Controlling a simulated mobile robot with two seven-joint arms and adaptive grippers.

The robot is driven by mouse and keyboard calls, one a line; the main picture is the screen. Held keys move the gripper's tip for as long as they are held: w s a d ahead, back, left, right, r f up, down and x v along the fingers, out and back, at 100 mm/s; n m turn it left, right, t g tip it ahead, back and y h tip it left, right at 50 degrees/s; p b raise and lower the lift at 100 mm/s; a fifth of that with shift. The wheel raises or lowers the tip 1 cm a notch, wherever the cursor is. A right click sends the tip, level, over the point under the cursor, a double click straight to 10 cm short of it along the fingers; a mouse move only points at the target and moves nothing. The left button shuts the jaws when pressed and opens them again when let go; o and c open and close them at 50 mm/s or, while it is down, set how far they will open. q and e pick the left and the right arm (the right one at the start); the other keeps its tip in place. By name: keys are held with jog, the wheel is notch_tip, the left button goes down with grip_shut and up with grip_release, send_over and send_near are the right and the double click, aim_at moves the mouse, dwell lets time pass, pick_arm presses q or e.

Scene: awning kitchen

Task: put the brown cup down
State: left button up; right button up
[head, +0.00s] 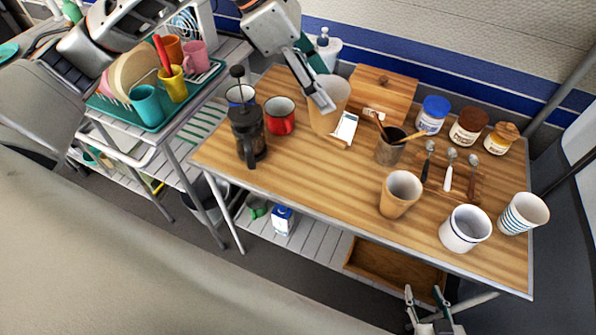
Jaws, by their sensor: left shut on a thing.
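A tan-brown cup (333,92) is upright at the back middle of the wooden table in the head view. My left gripper (321,100) reaches in from above and is shut on this cup, its finger across the front side. I cannot tell whether the cup's base touches the table. A second, similar brown cup (397,194) stands upright nearer the front edge, apart from both grippers. My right gripper (426,296) is low at the bottom of the picture, beyond the table's front edge, open and empty.
The wooden table (310,185) has free room at its front middle. Near the held cup are a red mug (280,115), a black French press (248,135), a white card (345,128) and a wooden box (383,90). A utensil pot (389,149), spoons, jars and a white mug (465,230) occupy the right.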

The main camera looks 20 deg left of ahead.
pick_arm(q)
notch_tip(320, 180, down, 20)
dwell(0.6)
jog(key=shift+a+f, duration=0.1)
jog(key=shift+f, duration=0.05)
jog(key=o, duration=0.7)
jog(key=v, duration=1.2)
jog(key=shift+r+b, duration=0.25)
jog(key=shift+b, duration=0.1)
